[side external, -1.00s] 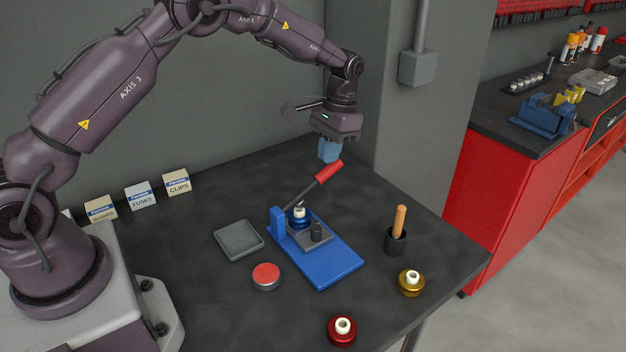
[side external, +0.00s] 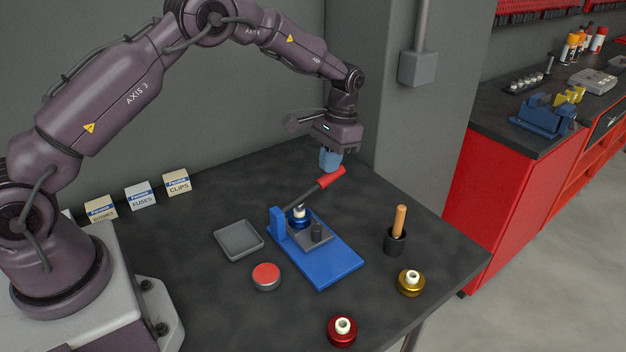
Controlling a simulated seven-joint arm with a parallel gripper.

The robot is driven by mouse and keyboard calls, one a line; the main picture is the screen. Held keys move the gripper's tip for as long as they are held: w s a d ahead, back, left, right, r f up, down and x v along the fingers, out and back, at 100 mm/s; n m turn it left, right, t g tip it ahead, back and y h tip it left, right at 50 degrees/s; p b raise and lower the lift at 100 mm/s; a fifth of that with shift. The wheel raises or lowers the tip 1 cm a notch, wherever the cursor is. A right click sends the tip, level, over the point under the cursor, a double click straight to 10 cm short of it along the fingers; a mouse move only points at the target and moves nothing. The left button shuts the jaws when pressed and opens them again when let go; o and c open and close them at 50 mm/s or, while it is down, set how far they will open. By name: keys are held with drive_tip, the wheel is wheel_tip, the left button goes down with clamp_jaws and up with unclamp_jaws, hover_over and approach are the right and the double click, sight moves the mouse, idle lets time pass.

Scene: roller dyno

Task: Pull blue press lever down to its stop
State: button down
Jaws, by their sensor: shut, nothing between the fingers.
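The blue press (side external: 334,268) stands on the dark bench. Its grey lever (side external: 302,200) slants up to the right from the blue post (side external: 278,221) and ends in a red grip (side external: 332,177). A blue ring part with a white top (side external: 299,216) sits under the lever, beside a dark peg (side external: 317,232). My gripper (side external: 330,168) is shut and empty, its light-blue fingers pointing down at the red grip. The fingertips overlap the grip in the picture and seem to touch it from above or behind; I cannot tell exactly.
Around the press are a grey tray (side external: 239,239), a red-topped button (side external: 266,277), a red round part (side external: 342,331), a gold round part (side external: 411,282) and a dark cup with a wooden handle (side external: 396,235). Small labelled boxes (side external: 139,196) stand by the back wall.

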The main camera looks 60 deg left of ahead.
sight(324, 178)
drive_tip(key=shift+f, duration=0.3)
drive_tip(key=shift+w+f, duration=0.1)
drive_tip(key=shift+f, duration=1)
drive_tip(key=shift+r, duration=0.15)
wheel_tip(324, 178, up, 10)
idle(1.0)
drive_tip(key=shift+w+f, duration=0.15)
drive_tip(key=shift+f, duration=0.05)
drive_tip(key=shift+s+d+f, duration=0.1)
drive_tip(key=shift+s+f, duration=0.6)
drive_tip(key=shift+s, duration=0.35)
drive_tip(key=s+d+r+t, duration=0.1)
drive_tip(key=s+r+t, duration=0.1)
drive_tip(key=s+r, duration=0.3)
drive_tip(key=s+d+r+t, duration=0.2)
drive_tip(key=s+r, duration=0.4)
drive_tip(key=s, duration=0.7)
drive_tip(key=s+d+r+t, duration=0.1)
drive_tip(key=s+r+t, duration=0.2)
drive_tip(key=s, duration=0.6)
wheel_tip(324, 178, up, 2)
drive_tip(key=shift+s+d+r+t, duration=0.25)
drive_tip(key=shift+s+d+t, duration=0.05)
drive_tip(key=shift+d+t, duration=0.1)
